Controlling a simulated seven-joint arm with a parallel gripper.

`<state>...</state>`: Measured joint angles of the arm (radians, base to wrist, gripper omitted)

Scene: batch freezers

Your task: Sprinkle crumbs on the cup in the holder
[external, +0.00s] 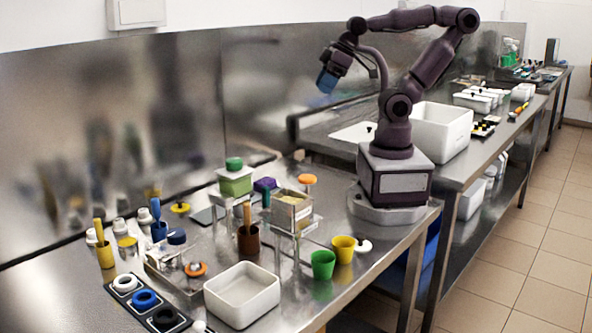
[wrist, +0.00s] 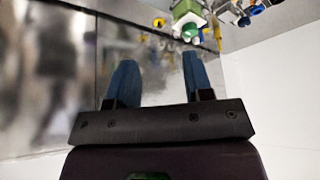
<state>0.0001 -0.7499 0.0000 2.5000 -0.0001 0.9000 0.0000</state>
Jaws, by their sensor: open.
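My gripper (external: 327,83) is raised high above the back of the table, far from the objects, with blue fingers. In the wrist view its two fingers (wrist: 159,62) stand apart with nothing between them. A green cup (external: 322,264) and a yellow cup (external: 343,249) stand side by side near the front right edge. I cannot tell which cup sits in a holder. An open-topped box (external: 291,211) with tan contents, perhaps crumbs, sits on a raised clear stand. A brown container (external: 248,240) with a tan handle standing in it is to its left.
A white tray (external: 242,294) lies at the front. A green box (external: 235,182) with a green-knobbed lid stands on another stand. Yellow (external: 106,255) and blue (external: 159,231) containers hold upright handles. A black rack (external: 146,303) holds white, blue and black rings. A steel wall runs behind.

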